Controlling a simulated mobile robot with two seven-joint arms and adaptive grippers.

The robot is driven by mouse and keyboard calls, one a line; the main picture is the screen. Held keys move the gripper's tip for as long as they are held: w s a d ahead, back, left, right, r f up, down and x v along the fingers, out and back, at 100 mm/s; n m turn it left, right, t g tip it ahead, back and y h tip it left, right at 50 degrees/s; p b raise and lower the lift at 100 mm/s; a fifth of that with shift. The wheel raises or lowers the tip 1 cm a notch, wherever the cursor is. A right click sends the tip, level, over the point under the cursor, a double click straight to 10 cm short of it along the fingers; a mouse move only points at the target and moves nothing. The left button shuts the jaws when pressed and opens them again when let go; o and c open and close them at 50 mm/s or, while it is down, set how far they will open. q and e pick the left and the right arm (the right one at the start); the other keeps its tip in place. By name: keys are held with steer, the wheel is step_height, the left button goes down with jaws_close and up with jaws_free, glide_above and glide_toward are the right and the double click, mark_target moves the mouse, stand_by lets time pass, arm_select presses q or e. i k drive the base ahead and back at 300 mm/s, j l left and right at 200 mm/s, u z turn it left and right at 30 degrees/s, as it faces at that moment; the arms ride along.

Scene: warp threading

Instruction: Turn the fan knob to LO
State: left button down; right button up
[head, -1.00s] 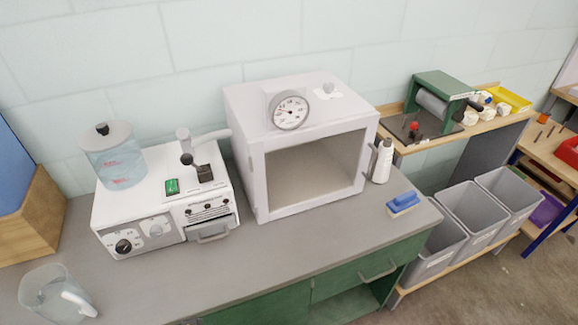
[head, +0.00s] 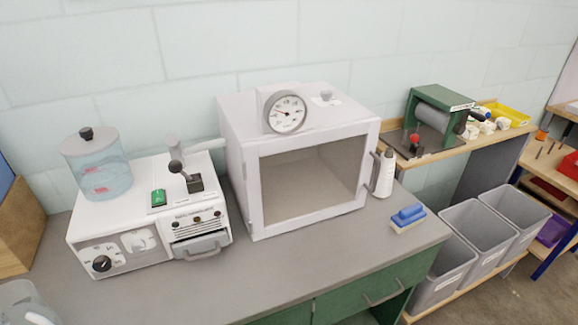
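A white machine (head: 130,208) stands on the left of the grey counter, with a clear water tank (head: 97,166) on top. Its front has a black knob (head: 102,263) at the lower left and a pale grey knob (head: 138,240) to the right of it, each with markings around it. The markings are too small to read, so I cannot tell which knob is the fan knob. A white box (head: 300,160) with a large front window and a round gauge (head: 285,112) on top stands beside it; a small grey knob (head: 326,96) sits on its top. Neither gripper is in view.
A clear jug (head: 22,305) is at the lower left counter edge. Grey bins (head: 445,265) are further right. The counter front is clear.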

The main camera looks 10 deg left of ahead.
mark_target(138, 247)
steer(key=u, duration=1.4)
